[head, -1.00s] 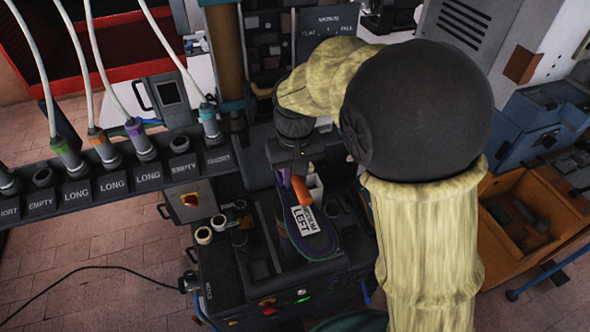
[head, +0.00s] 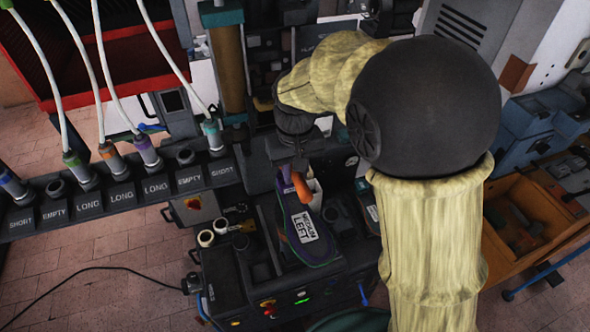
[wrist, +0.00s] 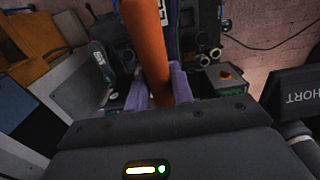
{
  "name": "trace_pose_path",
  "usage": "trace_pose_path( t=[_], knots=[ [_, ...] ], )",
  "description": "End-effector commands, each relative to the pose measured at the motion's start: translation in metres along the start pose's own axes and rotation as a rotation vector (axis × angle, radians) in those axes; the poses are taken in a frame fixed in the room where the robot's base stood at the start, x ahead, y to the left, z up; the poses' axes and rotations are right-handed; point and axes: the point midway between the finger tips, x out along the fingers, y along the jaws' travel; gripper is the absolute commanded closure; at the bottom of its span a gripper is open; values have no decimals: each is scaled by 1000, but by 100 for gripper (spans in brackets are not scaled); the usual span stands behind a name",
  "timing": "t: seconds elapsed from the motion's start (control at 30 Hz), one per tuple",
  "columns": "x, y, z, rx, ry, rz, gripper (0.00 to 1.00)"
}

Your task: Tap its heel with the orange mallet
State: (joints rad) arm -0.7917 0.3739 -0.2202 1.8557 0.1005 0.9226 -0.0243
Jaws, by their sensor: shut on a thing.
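My gripper (head: 297,172) is shut on the orange mallet (head: 301,187), close over the upper end of the shoe piece. In the wrist view the mallet's orange shaft (wrist: 147,40) runs up between two purple parts at my gripper (wrist: 158,94). The dark shoe piece (head: 318,250), edged in purple and green, lies on the black machine with a white label reading LEFT (head: 305,227). My arm hides part of the machine. Whether the mallet touches the heel cannot be told.
A rack (head: 110,214) with hose plugs and labels such as LONG, SHORT and EMPTY stands left. The black press machine (head: 240,285) has lit buttons. An orange bin (head: 540,245) stands right. Brick floor (head: 80,290) is open at lower left.

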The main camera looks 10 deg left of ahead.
Motion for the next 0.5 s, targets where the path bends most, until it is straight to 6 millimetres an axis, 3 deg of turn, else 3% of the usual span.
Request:
trace_pose_path(
  t=[0.17, 0.4, 0.5],
  knots=[
    [9, 0, 0, 0, 2, 0, 100],
    [52, 0, 0, 0, 1, 0, 100],
    [44, 0, -1, -1, 3, 0, 100]
  ],
)
